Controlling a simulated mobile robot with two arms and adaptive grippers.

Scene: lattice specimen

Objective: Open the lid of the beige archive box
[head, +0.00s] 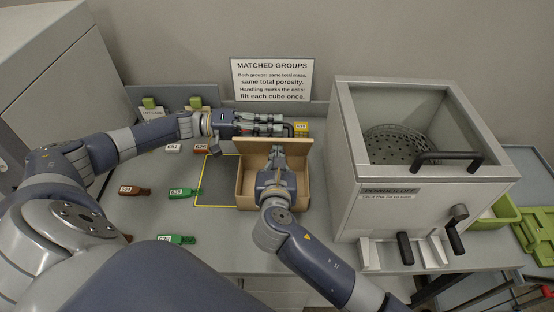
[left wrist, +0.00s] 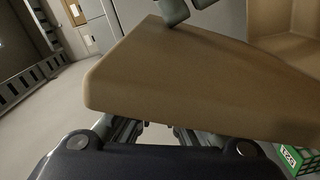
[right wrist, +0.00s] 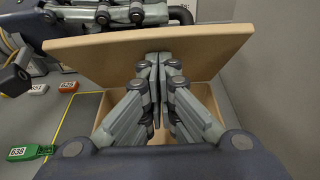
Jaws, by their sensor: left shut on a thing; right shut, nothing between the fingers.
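The beige archive box (head: 240,201) stands on the grey table with its top open. Its lid (head: 255,142) is raised along the back edge, and its broad face fills much of the left wrist view (left wrist: 200,85). My left gripper (head: 285,128) is behind the raised lid, shut at a dark bar on its far side; the lid hides the exact contact. My right gripper (head: 277,150) reaches over the box, shut and empty. In the right wrist view its closed tips (right wrist: 158,58) are at the lid's inner face; I cannot tell whether they touch.
A grey machine (head: 350,190) with a clear-topped chamber stands close on the right. Green (head: 183,192) and brown (head: 135,190) tagged pieces lie on the left of the table. A sign (head: 271,80) stands behind the lid. A yellow-outlined dark mat (head: 215,180) adjoins the box.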

